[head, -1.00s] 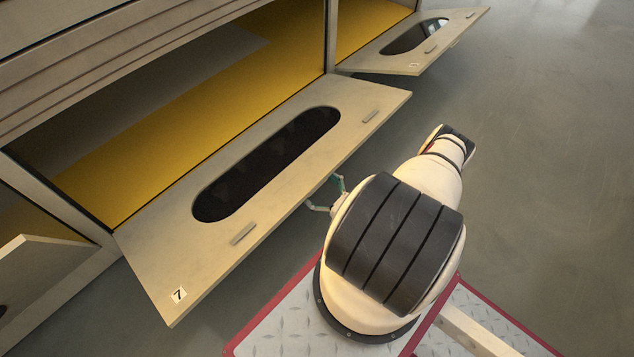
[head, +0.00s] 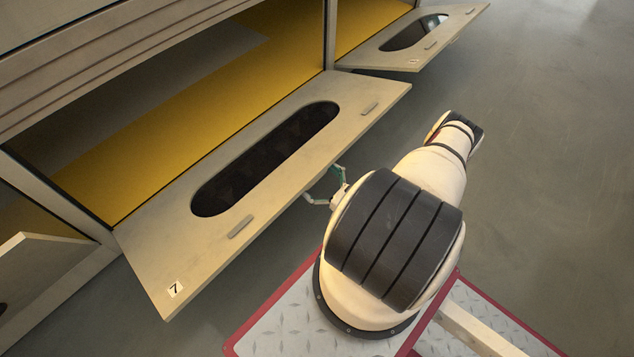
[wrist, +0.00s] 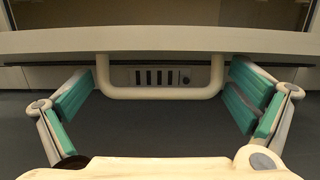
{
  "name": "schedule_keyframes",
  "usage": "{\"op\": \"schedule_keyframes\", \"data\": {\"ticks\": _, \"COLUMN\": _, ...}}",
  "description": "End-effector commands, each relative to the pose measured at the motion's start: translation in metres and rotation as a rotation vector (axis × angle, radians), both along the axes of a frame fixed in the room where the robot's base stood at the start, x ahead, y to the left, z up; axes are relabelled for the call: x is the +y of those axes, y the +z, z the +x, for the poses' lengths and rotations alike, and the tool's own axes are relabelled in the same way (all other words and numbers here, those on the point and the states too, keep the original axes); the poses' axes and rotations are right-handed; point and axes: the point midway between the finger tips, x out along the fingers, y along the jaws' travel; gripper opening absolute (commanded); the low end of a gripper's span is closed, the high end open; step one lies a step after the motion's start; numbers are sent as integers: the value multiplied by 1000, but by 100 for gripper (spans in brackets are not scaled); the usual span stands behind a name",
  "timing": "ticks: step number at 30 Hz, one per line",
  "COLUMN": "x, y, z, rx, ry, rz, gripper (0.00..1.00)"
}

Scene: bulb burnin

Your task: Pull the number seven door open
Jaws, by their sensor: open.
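The number seven door (head: 150,255) is a pale flap with a 7 label and a long dark oval window. It stands swung out from the cabinet, its inner edge along the yellow-floored opening. My gripper (head: 322,187) is by the door's outer edge, partly hidden by my arm. In the wrist view, my gripper (wrist: 160,95) is open, with teal pads on both sides of a pale U-shaped handle (wrist: 160,93). The handle lies between the fingers with a gap on each side. The door's edge (wrist: 160,42) runs across above it.
A similar flap (head: 380,57) stands open farther back on the right. Part of another flap (head: 40,270) shows at the left edge. Open grey floor (head: 560,180) lies to the right.

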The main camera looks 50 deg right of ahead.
Motion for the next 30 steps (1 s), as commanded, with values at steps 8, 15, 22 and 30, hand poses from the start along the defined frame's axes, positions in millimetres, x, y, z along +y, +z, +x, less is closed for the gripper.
{"op": "schedule_keyframes", "data": {"ticks": 8, "x": -1, "y": 52, "z": 1, "rx": -2, "ry": 0, "rz": -2, "gripper": 100}}
{"op": "schedule_keyframes", "data": {"ticks": 15, "x": 0, "y": 71, "z": 1, "rx": -1, "ry": 0, "rz": -1, "gripper": 100}}
{"op": "schedule_keyframes", "data": {"ticks": 22, "x": 0, "y": 72, "z": 1, "rx": -1, "ry": 0, "rz": -1, "gripper": 100}}
{"op": "schedule_keyframes", "data": {"ticks": 30, "x": 3, "y": 74, "z": 3, "rx": -3, "ry": 18, "rz": -11, "gripper": 50}}
